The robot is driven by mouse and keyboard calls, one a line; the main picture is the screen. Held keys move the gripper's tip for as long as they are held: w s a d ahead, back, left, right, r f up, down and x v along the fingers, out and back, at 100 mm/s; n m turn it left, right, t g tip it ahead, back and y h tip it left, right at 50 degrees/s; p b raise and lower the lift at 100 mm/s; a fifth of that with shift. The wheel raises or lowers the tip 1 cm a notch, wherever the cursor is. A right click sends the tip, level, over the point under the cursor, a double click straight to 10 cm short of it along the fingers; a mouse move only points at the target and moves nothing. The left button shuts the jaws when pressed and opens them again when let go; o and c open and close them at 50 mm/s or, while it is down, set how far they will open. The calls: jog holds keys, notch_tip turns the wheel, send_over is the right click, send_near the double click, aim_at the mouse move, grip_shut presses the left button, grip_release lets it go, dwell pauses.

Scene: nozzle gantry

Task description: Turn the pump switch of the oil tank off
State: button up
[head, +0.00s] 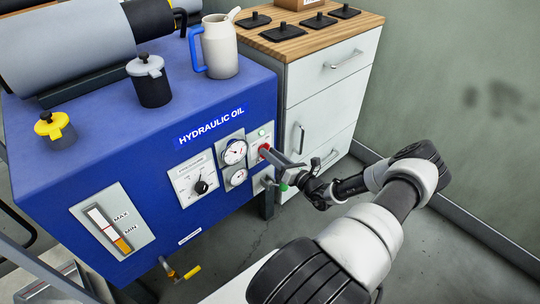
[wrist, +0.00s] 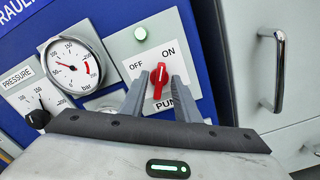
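The blue hydraulic oil tank (head: 120,165) fills the left and middle of the head view. Its red pump switch (wrist: 158,80) is on a white plate (wrist: 140,28) marked OFF at left and ON at right. The red handle leans toward ON relative to the tilted plate. My gripper (wrist: 158,88) is at the switch, open, with one grey finger on each side of the red handle. I cannot tell whether either finger touches it. In the head view the switch (head: 264,148) is partly hidden by my gripper (head: 272,154).
Pressure gauges (head: 234,152) and a black pressure knob (head: 201,187) are left of the switch. A white drawer cabinet (head: 328,88) with handles stands close on the right. A jug (head: 219,47) and pots stand on the tank. A green-tipped valve handle (head: 283,186) is below.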

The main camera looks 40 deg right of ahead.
jog(key=shift+w, duration=0.45)
grip_shut()
jog(key=shift+a+r+n+p, duration=0.1)
jog(key=shift+n+p, duration=0.2)
jog(key=shift+p, duration=0.05)
jog(key=n+p, duration=0.1)
jog(key=n, duration=0.2)
jog(key=n+p, duration=0.2)
jog(key=n, duration=0.2)
jog(key=n+p, duration=0.2)
jog(key=n, duration=0.2)
jog(key=shift+s+a, duration=0.1)
jog(key=shift+a, duration=0.15)
